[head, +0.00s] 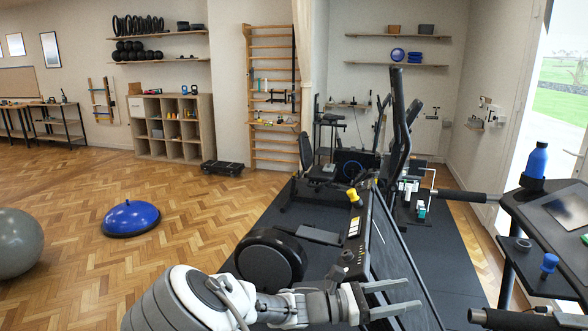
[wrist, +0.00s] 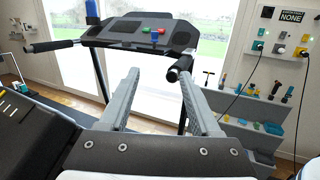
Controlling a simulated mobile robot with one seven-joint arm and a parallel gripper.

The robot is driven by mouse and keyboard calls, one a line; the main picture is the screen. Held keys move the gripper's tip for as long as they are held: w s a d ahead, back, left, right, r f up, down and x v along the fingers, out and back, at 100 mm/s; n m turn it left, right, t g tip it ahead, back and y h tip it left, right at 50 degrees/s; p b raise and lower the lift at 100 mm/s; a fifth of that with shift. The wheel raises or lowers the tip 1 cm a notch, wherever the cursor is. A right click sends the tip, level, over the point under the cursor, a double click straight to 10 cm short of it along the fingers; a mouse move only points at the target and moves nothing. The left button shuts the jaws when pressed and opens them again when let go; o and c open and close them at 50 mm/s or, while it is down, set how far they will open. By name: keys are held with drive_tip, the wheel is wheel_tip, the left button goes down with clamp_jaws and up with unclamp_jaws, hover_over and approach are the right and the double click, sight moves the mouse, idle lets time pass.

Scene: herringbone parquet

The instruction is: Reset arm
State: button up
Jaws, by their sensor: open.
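My gripper (head: 413,294) reaches in from the bottom of the head view, its two grey fingers pointing right. They are apart with nothing between them. In the wrist view my gripper (wrist: 159,72) also shows open and empty, its fingers pointing toward a treadmill console (wrist: 142,32). The arm is stretched out low over the dark gym machine in the head view. The fingers appear clear of the console and handrails; their exact distance cannot be told.
A blue bottle (head: 536,160) stands by the console (head: 550,215) at right. A padded handlebar (head: 465,195) juts out left of it. A yellow dumbbell (head: 354,196) rests on the machine. A blue balance dome (head: 131,218) and grey ball (head: 18,243) lie left. Parquet between is largely clear.

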drive_tip(key=s+d+f+m+g+y, duration=0.2)
drive_tip(key=s+f+m+g+y, duration=0.15)
drive_tip(key=s+m+y, duration=0.65)
drive_tip(key=s+a+r+m+t+y, duration=0.7)
drive_tip(key=s+r, duration=0.4)
drive_tip(key=r, duration=0.3)
drive_tip(key=shift+s+a+r+m+y, duration=0.2)
drive_tip(key=shift+s+a+m+y, duration=0.2)
drive_tip(key=shift+a+m+y, duration=0.7)
drive_tip(key=shift+a+n+t, duration=0.15)
drive_tip(key=shift+n+t, duration=0.1)
drive_tip(key=shift+n, duration=0.05)
drive_tip(key=shift+c, duration=1.1)
drive_tip(key=shift+d, duration=0.2)
